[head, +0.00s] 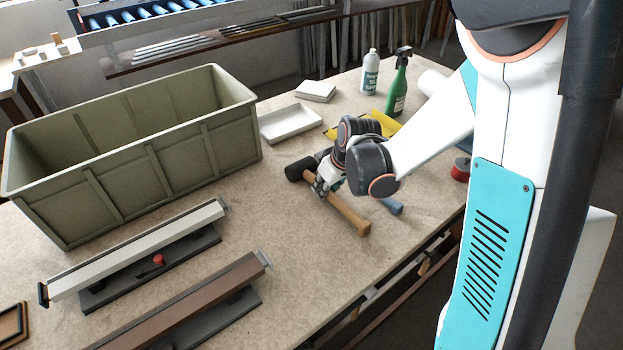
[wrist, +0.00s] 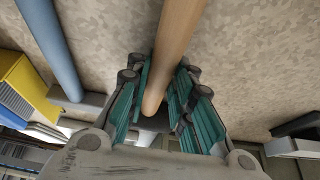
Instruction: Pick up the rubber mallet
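The rubber mallet lies on the workbench, with a dark head (head: 297,170) and a tan wooden handle (head: 348,215) that points toward the bench's front edge. My gripper (head: 321,186) is down at the handle, close to the head. In the wrist view the handle (wrist: 178,35) runs between the teal finger pads of my gripper (wrist: 163,75). The pads lie close along both sides of the handle, with hardly any gap at the tips. The mallet head is mostly hidden behind the gripper in that view.
A blue-handled tool (wrist: 50,40) lies beside the mallet. A large green crate (head: 170,165) stands left, with shutter profiles (head: 145,250) in front. A white tray (head: 290,123), a white bottle (head: 370,72) and a green spray bottle (head: 398,88) stand behind.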

